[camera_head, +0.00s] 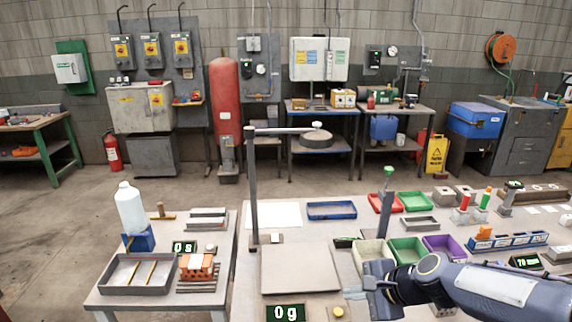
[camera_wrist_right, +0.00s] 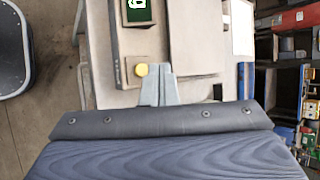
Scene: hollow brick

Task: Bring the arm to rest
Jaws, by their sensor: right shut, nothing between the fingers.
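My right arm (camera_head: 490,288) reaches in from the right edge over the near table. My right gripper (camera_head: 354,293) points left, beside the right edge of a flat grey scale plate (camera_head: 300,270). In the right wrist view the gripper's two fingers (camera_wrist_right: 158,85) are together with nothing between them. A yellow button (camera_wrist_right: 141,69) shows just by the fingertips there. In the head view this button (camera_head: 337,312) lies left of and nearer than the gripper. My left gripper is in neither view.
An orange hollow brick (camera_head: 197,266) sits on a slatted rack on the left table, near a tray (camera_head: 137,275) and a bottle (camera_head: 130,207). A display (camera_head: 287,313) reads 0 g. A tall post (camera_head: 253,190) stands behind the plate. Green (camera_head: 408,249) and purple (camera_head: 444,246) bins stand close behind my arm.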

